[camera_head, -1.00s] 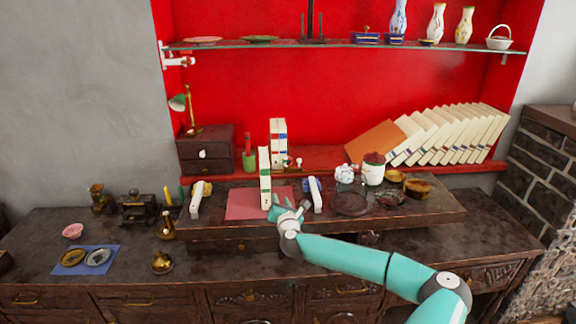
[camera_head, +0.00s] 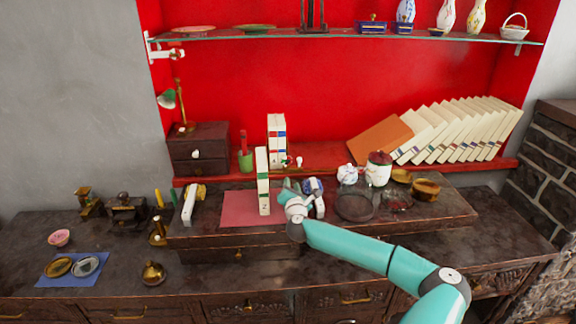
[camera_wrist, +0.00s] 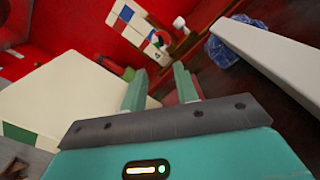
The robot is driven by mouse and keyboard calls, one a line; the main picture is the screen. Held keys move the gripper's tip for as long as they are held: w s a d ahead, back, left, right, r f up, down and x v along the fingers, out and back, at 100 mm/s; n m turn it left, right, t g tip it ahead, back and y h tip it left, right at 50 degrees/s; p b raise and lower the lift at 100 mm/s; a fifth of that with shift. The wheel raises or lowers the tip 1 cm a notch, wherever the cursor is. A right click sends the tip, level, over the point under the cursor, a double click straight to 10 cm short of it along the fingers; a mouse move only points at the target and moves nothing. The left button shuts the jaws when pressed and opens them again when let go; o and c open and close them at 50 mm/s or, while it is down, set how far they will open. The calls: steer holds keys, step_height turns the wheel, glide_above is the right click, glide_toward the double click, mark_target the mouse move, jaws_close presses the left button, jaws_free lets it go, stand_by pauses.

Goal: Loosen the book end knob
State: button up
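A book end with small white knobs (camera_head: 298,162) stands at the right of upright white books (camera_head: 276,138) on the red shelf. In the wrist view, a white knob (camera_wrist: 179,23) shows beyond the fingers, beside the books (camera_wrist: 133,22). My gripper (camera_head: 286,190) is over the raised wooden ledge, between a tall white book (camera_head: 263,182) and a white slab-like object (camera_head: 316,198). In the wrist view, my gripper (camera_wrist: 160,75) has its two teal fingers apart, with nothing seen held. The knob is ahead of the fingertips and apart from them. Which knob tightens the book end is too small to tell.
The tall white book (camera_wrist: 75,98) is close on the left and the white slab (camera_wrist: 275,62) on the right. A blue-patterned object (camera_wrist: 222,52) lies beside the slab. A white teapot (camera_head: 347,174), lidded jar (camera_head: 379,168) and dark glass dish (camera_head: 355,205) stand to the right.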

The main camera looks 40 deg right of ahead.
mark_target(288, 163)
steer(key=x, duration=1.3)
steer(key=shift+w+d+f, duration=0.2)
jaws_close()
